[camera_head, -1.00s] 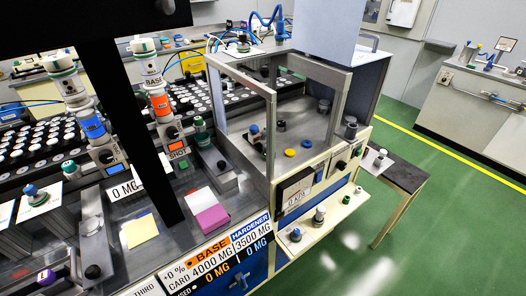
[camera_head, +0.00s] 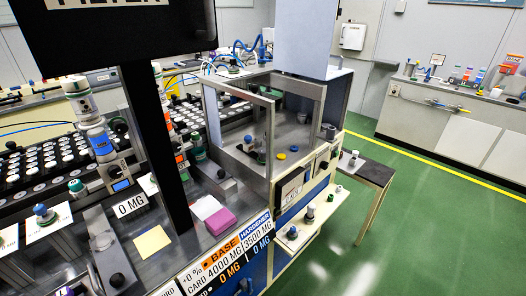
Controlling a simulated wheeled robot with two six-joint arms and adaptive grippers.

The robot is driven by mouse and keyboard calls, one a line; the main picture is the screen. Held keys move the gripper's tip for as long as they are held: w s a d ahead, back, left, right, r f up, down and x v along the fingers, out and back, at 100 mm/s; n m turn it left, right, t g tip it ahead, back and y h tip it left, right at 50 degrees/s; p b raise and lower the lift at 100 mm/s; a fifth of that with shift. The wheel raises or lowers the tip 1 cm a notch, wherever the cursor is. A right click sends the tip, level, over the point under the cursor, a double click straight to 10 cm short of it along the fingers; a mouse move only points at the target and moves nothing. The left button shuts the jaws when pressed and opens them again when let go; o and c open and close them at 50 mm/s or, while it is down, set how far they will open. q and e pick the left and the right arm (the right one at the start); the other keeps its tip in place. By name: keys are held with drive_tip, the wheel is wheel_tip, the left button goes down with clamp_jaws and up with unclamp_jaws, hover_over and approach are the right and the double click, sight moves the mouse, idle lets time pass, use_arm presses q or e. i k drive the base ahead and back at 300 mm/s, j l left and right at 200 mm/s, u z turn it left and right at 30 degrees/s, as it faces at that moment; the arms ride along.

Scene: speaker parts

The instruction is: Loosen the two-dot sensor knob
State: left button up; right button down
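I cannot make out dots on any knob, so I cannot tell which is the two-dot sensor knob. A blue knob (camera_head: 40,210) stands on a white card at the left. A green-topped knob (camera_head: 76,186) stands behind it. A black knob (camera_head: 117,280) is on a grey bar at the front left. Small knobs (camera_head: 292,232) and (camera_head: 310,214) sit on the ledge of the framed machine (camera_head: 271,185). A knob with a blue top (camera_head: 248,140) is inside the frame. Neither of my grippers is in view.
A dark post (camera_head: 158,150) with a sign crosses the left bench. A yellow note (camera_head: 152,242) and a purple block (camera_head: 220,221) lie on the bench. A small side table (camera_head: 372,172) stands right of the machine. Green floor (camera_head: 430,230) is open at the right.

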sight(262, 151)
drive_tip(key=i+l, duration=0.1)
drive_tip(key=l, duration=0.25)
drive_tip(key=i+l, duration=0.1)
drive_tip(key=l, duration=0.25)
drive_tip(key=i+l, duration=0.1)
drive_tip(key=l, duration=0.25)
drive_tip(key=i+l, duration=0.15)
drive_tip(key=l, duration=0.25)
drive_tip(key=i+l, duration=0.1)
drive_tip(key=l, duration=0.25)
drive_tip(key=u, duration=0.5)
drive_tip(key=l+u, duration=0.1)
drive_tip(key=u, duration=0.4)
drive_tip(key=l+u, duration=0.1)
drive_tip(key=u, duration=0.85)
